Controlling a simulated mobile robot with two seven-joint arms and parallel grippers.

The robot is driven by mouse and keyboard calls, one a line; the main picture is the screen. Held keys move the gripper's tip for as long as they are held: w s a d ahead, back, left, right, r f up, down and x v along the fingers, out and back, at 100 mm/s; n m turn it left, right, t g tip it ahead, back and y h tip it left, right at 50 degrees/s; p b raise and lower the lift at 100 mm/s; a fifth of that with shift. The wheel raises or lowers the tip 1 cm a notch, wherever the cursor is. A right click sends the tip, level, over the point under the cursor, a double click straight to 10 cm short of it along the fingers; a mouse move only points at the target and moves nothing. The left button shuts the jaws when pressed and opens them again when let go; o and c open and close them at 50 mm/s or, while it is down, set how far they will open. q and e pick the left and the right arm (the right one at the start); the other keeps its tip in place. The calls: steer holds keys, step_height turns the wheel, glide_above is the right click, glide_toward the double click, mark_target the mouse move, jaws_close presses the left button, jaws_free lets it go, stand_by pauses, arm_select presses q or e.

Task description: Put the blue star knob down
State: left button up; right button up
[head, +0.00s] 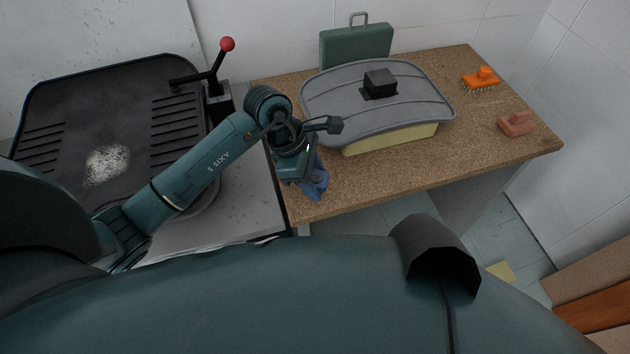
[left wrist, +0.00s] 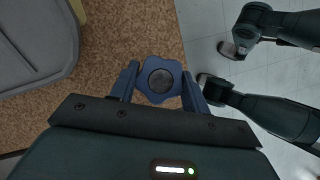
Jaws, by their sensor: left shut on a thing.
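The blue star knob (left wrist: 159,78) shows in the left wrist view, with rounded lobes and a dark round centre. My left gripper (left wrist: 160,82) is shut on it, with one blue finger on each side. In the head view my left gripper (head: 315,187) points down over the front left part of the brown speckled worktop (head: 365,178). Gripper and knob blend there into one blue shape. I cannot tell whether the knob touches the worktop. My right gripper is in neither view.
A grey ribbed panel (head: 345,100) with a black block (head: 380,82) lies on a yellow slab (head: 390,138), right of the gripper. A red-knobbed lever (head: 227,44) and black shell (head: 110,110) are left.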

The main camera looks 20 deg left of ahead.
arm_select(q)
steer(key=shift+f, duration=1.1)
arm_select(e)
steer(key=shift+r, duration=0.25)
arm_select(q)
steer(key=o, duration=0.5)
steer(key=shift+f, duration=0.15)
steer(key=o, duration=0.5)
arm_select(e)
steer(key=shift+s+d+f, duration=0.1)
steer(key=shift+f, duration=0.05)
